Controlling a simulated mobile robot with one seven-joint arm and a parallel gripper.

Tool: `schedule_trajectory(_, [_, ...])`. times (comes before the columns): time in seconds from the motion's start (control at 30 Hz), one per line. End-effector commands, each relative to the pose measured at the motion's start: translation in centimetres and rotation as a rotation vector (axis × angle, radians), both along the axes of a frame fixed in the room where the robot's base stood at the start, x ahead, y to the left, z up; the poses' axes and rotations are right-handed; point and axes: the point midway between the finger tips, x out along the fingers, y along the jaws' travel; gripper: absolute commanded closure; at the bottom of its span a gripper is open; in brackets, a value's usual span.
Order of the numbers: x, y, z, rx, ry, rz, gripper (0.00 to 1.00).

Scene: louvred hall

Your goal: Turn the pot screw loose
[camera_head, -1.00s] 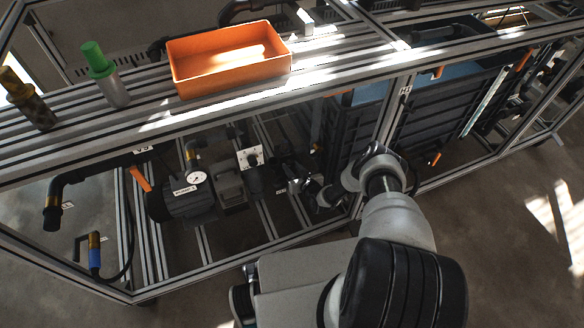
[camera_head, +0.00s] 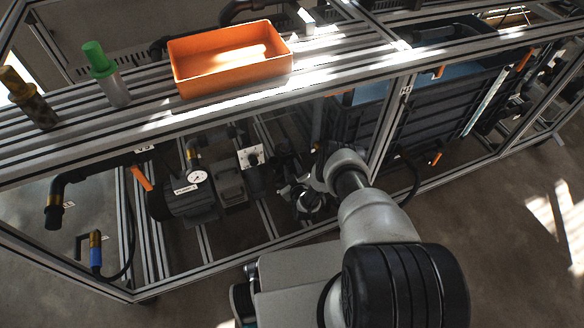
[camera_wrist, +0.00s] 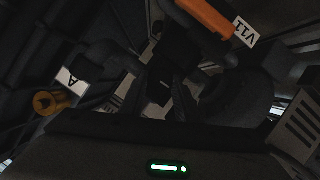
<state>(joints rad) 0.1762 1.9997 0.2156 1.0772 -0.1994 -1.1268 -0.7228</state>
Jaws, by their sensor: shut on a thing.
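My gripper (camera_wrist: 158,98) shows in the wrist view with two dark fingers reaching away from the camera. They are shut on a dark part between them, which I take to be the pot screw (camera_wrist: 158,88); it is in deep shade and its shape is hard to make out. In the head view my arm reaches under the bench top into the frame, and my gripper (camera_head: 306,196) is small and dark there. The held part cannot be told apart in that view.
An orange handle (camera_wrist: 204,14) with a V11 tag is close above the fingers. A label A (camera_wrist: 71,81) and a brass fitting (camera_wrist: 48,101) are at left. In the head view, a motor pump (camera_head: 190,200) with gauge, frame posts and a dark crate (camera_head: 420,120) crowd the arm.

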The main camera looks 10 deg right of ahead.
Motion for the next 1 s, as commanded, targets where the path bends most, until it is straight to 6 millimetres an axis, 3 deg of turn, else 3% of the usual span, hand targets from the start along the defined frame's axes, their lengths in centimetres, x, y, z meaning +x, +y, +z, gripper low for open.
schedule_trajectory(0.43, [0.16, 0.28, 0.03, -0.265, -0.058, 0.003, 0.93])
schedule_trajectory(1.0, [0.21, 0.25, 0.04, -0.319, -0.068, 0.002, 0.93])
